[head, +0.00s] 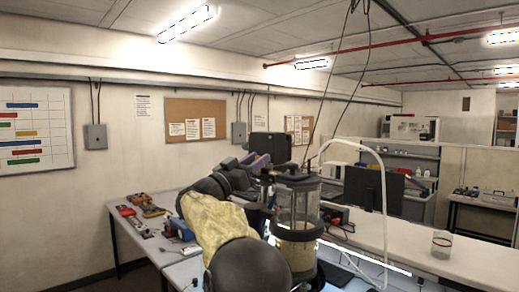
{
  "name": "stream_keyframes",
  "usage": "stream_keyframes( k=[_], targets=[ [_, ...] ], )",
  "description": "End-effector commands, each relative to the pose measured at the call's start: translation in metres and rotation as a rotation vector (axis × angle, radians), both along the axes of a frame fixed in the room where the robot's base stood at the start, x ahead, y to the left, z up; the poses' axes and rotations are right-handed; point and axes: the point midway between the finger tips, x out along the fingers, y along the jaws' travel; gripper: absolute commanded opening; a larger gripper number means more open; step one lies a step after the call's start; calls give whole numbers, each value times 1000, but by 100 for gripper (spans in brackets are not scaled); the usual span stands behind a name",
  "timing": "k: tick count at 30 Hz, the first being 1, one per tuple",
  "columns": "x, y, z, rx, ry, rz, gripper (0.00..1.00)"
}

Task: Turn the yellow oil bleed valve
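A clear sealed cylinder (298,205) with a dark top cap and a dark middle ring stands upright on the bench, right of my arm. Its lower section looks cloudy and pale yellowish. I cannot make out the yellow oil bleed valve; it may be hidden behind my arm or too small to see. My arm, with a yellow sleeve, reaches up from the bottom middle. My gripper (257,162), with purplish parts, is by the upper left of the cylinder's cap. I cannot tell whether it touches anything or whether its fingers are apart.
A white hose (384,210) arches over the bench right of the cylinder. A dark monitor (372,190) stands behind it. A glass jar (442,244) sits on the right bench (470,262), which is mostly clear. Tools (145,207) lie on the left bench. Dark cables hang from the ceiling.

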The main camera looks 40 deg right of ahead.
Motion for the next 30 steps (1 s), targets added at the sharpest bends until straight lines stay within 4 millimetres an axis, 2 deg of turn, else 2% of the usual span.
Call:
stream_keyframes(
  k=[2,13,14,18,19,30],
  targets=[
    [1,-6,6,1,-1,2,35],
    [1,-12,5,1,-2,1,35],
    [0,-13,5,1,-1,-1,32],
    [0,-14,5,1,-1,-3,4],
    [-1,-14,5,1,-1,-4,0],
    [-1,-15,3,-1,7,-5,0]
  ],
)
